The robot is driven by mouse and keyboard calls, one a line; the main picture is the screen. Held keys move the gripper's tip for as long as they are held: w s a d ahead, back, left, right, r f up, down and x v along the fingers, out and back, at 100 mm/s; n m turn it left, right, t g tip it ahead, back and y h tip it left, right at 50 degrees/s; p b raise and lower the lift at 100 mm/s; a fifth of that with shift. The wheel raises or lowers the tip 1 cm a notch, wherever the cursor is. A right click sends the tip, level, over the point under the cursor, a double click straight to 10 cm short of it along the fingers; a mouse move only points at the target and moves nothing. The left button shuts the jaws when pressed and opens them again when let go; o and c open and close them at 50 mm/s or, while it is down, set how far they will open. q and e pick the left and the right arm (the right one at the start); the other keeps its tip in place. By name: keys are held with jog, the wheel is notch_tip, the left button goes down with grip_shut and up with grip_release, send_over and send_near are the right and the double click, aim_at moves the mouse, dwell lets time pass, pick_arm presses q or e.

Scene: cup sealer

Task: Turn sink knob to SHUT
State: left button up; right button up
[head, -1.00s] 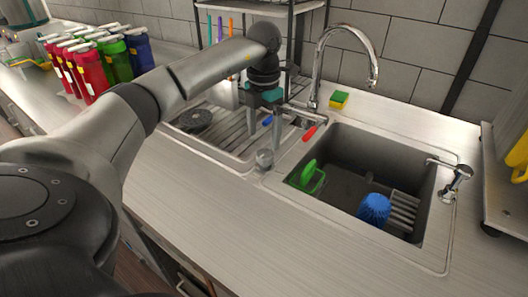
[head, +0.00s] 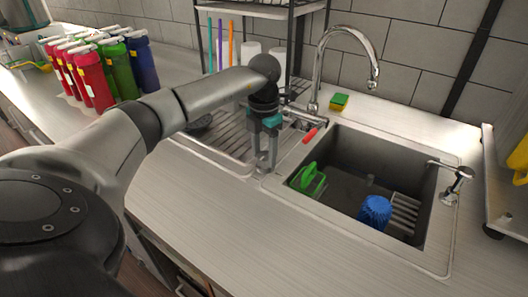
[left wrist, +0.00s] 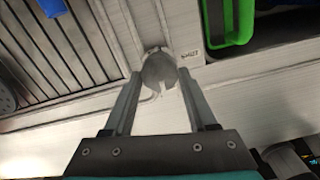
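The sink knob (left wrist: 158,71) is a small grey round knob on the counter between the drainboard and the sink basin. A small label (left wrist: 189,55) that seems to read SHUT lies just right of it in the left wrist view. My left gripper (head: 264,163) points down over the knob and mostly hides it in the head view. In the left wrist view my left gripper (left wrist: 158,78) is open, with one fingertip on each side of the knob and a narrow gap visible. The tall curved faucet (head: 345,33) stands behind the basin. My right gripper is not in view.
The sink basin (head: 345,160) holds a green-handled item (head: 309,180) and a blue brush (head: 375,211). A red-ended lever (head: 309,135) is near the gripper. Colourful bottles (head: 100,75) stand left, a rack (head: 292,40) behind. The front counter is clear.

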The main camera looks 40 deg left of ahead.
pick_arm(q)
jog(key=c, duration=0.8)
jog(key=shift+c, duration=0.2)
jog(key=shift+r, duration=0.1)
jog(key=n+p, duration=0.2)
jog(key=n, duration=0.1)
jog(key=shift+r+p, duration=0.1)
jog(key=shift+p, duration=0.2)
jog(key=n+p, duration=0.3)
jog(key=n, duration=0.3)
jog(key=shift+d, duration=0.1)
jog(key=n+p, duration=0.3)
jog(key=n, duration=0.2)
jog(key=shift+w+p, duration=0.15)
jog(key=shift+p, duration=0.25)
jog(key=shift+n+p, duration=1.1)
jog(key=shift+n, duration=0.9)
